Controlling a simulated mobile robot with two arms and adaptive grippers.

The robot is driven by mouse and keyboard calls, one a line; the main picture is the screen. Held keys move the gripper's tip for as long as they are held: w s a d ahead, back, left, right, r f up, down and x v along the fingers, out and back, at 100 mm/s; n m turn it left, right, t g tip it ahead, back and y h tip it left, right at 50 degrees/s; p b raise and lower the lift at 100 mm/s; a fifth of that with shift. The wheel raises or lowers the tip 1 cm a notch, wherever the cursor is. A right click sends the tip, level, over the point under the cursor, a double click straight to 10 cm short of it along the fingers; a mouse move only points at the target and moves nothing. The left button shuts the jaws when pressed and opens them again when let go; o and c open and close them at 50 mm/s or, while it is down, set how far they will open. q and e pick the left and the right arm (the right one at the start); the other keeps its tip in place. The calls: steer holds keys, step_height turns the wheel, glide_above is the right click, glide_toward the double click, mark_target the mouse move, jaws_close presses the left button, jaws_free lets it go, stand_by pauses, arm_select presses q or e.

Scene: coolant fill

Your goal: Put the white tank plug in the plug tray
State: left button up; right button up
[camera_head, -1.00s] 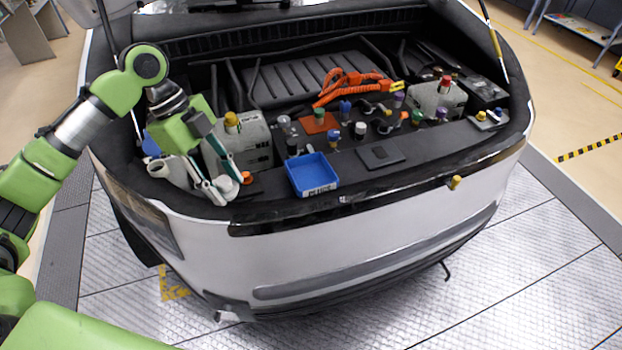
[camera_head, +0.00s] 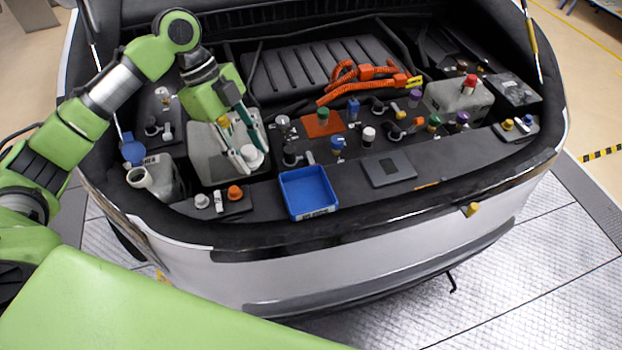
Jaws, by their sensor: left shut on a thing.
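My left gripper (camera_head: 244,163) points down in front of the left grey tank (camera_head: 205,160). It is shut on a white plug (camera_head: 253,156), which shows at its fingertips and is held above the front ledge. The fingers partly cover the plug. The blue tray (camera_head: 308,193), with a label on its front, sits on the ledge to the right of and below the gripper, and looks empty. I take it for the plug tray. My right gripper is not in view.
A small dark holder with an orange cap (camera_head: 235,192) and white pieces lies left of the tray. Several coloured caps and an orange cable (camera_head: 350,80) lie behind the tray.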

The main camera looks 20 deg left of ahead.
arm_select(q)
steer(key=w+d+f+p, duration=0.1)
steer(key=d+f, duration=0.1)
steer(key=d, duration=0.1)
steer(key=d+f+p, duration=0.1)
steer(key=d+f, duration=0.2)
steer(key=d, duration=0.1)
steer(key=w+d+f+p, duration=0.1)
steer(key=d+f, duration=0.1)
steer(key=d, duration=0.1)
steer(key=shift+w+d+f, duration=0.15)
steer(key=shift+w+d, duration=0.05)
steer(key=shift+w, duration=0.1)
steer(key=shift+d+f, duration=0.15)
steer(key=shift+f, duration=0.05)
steer(key=x, duration=0.1)
steer(key=p+x, duration=0.2)
steer(key=shift+w+a+f, duration=0.2)
steer(key=shift+w+f, duration=0.05)
steer(key=shift+f, duration=0.35)
steer(key=o, duration=0.9)
steer(key=shift+c, duration=0.2)
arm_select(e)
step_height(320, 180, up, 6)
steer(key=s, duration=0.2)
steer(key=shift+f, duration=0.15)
